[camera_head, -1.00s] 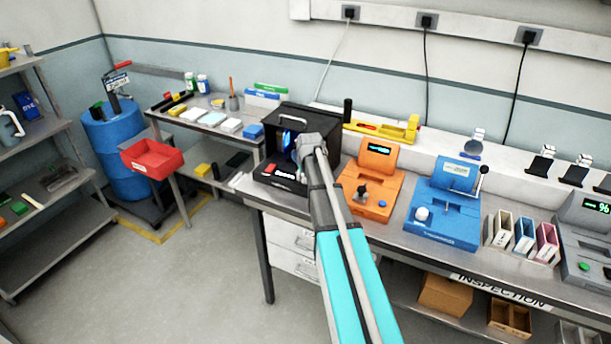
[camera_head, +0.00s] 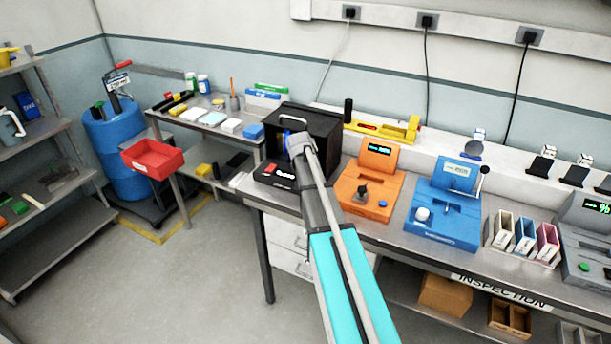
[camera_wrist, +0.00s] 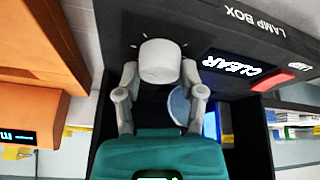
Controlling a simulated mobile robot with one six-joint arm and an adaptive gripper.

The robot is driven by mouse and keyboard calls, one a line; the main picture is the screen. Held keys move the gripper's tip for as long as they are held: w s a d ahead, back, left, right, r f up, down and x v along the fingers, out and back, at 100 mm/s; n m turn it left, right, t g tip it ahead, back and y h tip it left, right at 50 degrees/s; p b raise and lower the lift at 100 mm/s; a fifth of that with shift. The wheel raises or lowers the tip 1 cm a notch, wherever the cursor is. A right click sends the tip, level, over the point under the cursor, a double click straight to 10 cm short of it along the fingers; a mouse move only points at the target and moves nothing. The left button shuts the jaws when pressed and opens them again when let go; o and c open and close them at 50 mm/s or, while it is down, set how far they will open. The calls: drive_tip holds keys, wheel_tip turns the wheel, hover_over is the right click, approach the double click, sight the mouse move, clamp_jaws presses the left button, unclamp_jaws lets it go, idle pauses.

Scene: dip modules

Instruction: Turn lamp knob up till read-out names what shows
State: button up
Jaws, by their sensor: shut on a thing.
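The black lamp box (camera_head: 313,130) stands at the left end of the bench; the wrist view shows its front panel, lettered "LAMP BOX" (camera_wrist: 250,20). The white lamp knob (camera_wrist: 160,62) has tick marks around it. My gripper (camera_wrist: 160,78) is shut on the knob, a finger on each side. The lit read-out (camera_wrist: 231,64) reads "CLEAR". A red button (camera_wrist: 273,81) sits beside it. A pale blue disc (camera_wrist: 180,106) shows behind the right finger, partly hidden. In the head view my arm hides the knob and part of the box.
An orange device (camera_head: 372,180) and a blue device (camera_head: 445,205) stand right of the lamp box. A side table (camera_head: 215,128) with small items and a red bin (camera_head: 152,158) are to the left. The floor in front is clear.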

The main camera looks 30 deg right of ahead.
drive_tip(key=o, duration=1.1)
drive_tip(key=shift+o, duration=0.2)
drive_tip(key=shift+n, duration=0.5)
